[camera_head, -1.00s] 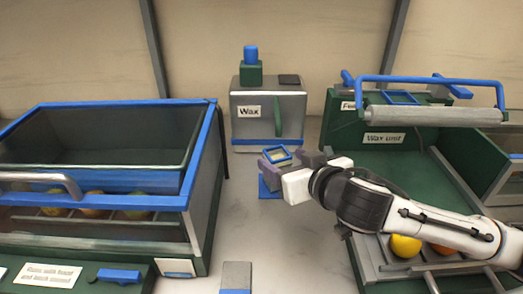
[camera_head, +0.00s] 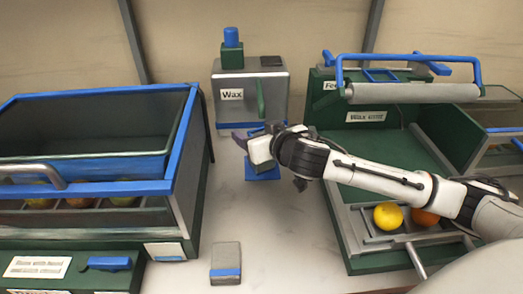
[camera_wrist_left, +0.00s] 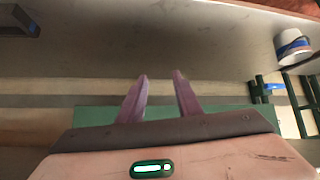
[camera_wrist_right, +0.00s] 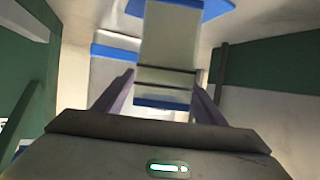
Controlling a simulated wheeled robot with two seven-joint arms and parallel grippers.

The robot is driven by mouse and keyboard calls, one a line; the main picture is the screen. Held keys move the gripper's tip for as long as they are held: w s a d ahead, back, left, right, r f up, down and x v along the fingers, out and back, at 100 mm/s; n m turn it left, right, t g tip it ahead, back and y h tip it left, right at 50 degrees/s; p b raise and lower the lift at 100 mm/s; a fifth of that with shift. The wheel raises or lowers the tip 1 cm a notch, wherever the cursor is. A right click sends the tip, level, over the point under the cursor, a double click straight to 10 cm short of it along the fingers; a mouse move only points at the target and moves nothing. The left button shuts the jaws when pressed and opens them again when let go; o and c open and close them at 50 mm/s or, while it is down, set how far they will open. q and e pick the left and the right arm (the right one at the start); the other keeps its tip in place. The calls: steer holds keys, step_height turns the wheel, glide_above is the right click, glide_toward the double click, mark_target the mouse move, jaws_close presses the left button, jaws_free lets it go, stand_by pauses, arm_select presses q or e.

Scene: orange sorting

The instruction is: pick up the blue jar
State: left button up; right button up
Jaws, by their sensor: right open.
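In the right wrist view, a pale boxy body with blue edges, which looks like the jar (camera_wrist_right: 168,38), stands between and beyond the fingertips. The right gripper's fingers (camera_wrist_right: 163,85) are apart, one toward each side of it; I cannot tell whether they touch it. My left gripper (camera_wrist_left: 160,77) has its fingers apart with nothing between them, and is out of the head view.
A blue mat (camera_head: 262,170) lies below the right gripper. The grey wax machine (camera_head: 268,99) stands behind. A fruit bin with a blue rim (camera_head: 185,140) is left, and the green wax unit (camera_head: 365,174) is right. A grey block with a blue band (camera_head: 226,262) lies in front.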

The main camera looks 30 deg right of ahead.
steer(key=c, duration=1.4)
steer(key=shift+r, duration=0.15)
